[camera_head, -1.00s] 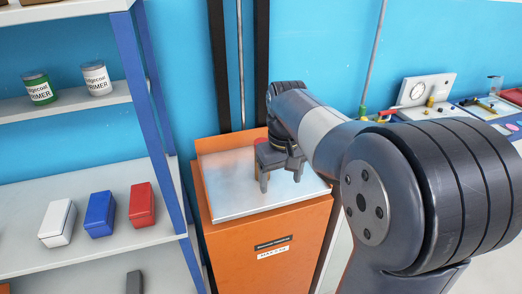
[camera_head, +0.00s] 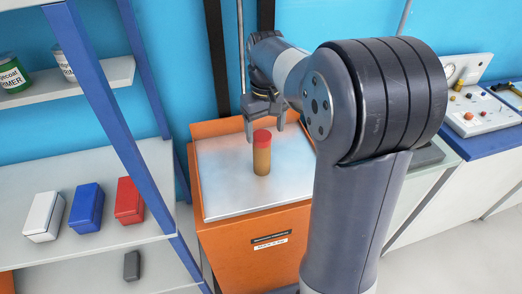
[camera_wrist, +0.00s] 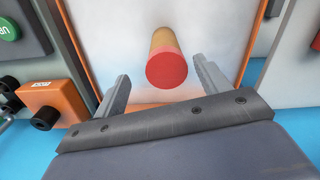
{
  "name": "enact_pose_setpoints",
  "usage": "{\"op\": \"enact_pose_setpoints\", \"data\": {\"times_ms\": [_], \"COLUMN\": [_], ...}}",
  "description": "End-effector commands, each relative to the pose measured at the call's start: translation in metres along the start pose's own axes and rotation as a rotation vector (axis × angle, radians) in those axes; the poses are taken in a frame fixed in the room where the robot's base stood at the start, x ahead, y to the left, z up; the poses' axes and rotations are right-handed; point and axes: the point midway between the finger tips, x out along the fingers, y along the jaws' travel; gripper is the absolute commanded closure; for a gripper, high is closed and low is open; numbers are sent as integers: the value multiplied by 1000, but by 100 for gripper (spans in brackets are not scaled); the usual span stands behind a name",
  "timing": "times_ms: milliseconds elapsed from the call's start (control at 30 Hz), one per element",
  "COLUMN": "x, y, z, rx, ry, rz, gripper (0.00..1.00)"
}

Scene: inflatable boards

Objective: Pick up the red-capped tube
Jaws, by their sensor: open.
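The red-capped tube (camera_head: 262,156) stands upright on the metal top of the orange cabinet (camera_head: 213,190). It has a tan body and a red cap. My gripper (camera_head: 264,125) is open and empty, behind and above the tube in the head view. In the wrist view the tube (camera_wrist: 167,66) shows with its red cap toward the camera, ahead of and roughly between my two open fingers (camera_wrist: 160,80). The fingers do not appear to touch it.
A shelf (camera_head: 160,160) on the left holds a white, a blue (camera_head: 86,208) and a red box, with primer cans (camera_head: 14,76) above. A blue-edged bench (camera_head: 490,135) with instruments is at the right. The cabinet top around the tube is clear.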

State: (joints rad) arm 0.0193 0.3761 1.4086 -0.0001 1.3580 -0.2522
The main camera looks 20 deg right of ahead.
Motion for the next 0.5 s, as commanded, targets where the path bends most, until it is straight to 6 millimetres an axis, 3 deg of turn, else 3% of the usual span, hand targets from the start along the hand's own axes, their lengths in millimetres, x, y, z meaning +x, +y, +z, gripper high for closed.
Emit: {"op": "enact_pose_setpoints", "data": {"times_ms": [267,500], "x": [24,59], "y": [-2,-8], "z": [-1,-6], "rx": [0,0], "ry": [-1,-3], "rz": [0,-1], "gripper": [29,29]}}
